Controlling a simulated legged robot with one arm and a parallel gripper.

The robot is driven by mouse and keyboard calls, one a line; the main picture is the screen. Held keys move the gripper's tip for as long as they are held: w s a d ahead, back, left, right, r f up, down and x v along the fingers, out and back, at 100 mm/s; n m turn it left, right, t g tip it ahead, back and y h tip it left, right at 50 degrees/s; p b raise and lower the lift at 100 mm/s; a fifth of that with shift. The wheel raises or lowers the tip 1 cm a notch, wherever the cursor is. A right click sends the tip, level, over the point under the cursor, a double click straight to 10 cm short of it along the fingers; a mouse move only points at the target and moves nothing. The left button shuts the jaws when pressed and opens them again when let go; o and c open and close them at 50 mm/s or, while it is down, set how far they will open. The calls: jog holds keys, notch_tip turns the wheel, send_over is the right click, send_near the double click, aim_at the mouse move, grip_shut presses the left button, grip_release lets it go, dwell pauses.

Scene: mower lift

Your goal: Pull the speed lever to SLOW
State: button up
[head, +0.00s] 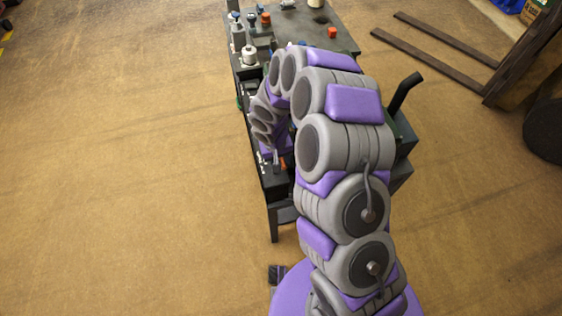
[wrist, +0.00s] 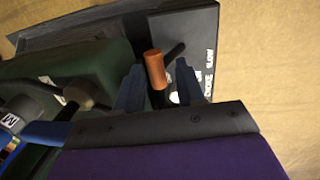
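The speed lever (wrist: 155,68) has an orange cylindrical knob and stands over a dark panel (wrist: 188,22) in the wrist view. White lettering on the panel's right side includes what reads as SLOW (wrist: 210,60). My gripper (wrist: 158,66) is open, with its two blue-grey fingers on either side of the orange knob. A gap shows on each side of the knob, wider on the right. The lever's lower part is hidden behind the gripper body. In the head view my gripper (head: 277,158) is at the near end of the machine, mostly covered by my arm.
A green housing (wrist: 75,65) and a dark round knob (wrist: 82,95) lie left of the fingers. In the head view, a dark bench (head: 275,208) holds bottles (head: 238,35) and orange caps at its far end.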

jog(key=shift+d+f, duration=0.1)
jog(key=shift+f, duration=0.5)
grip_shut()
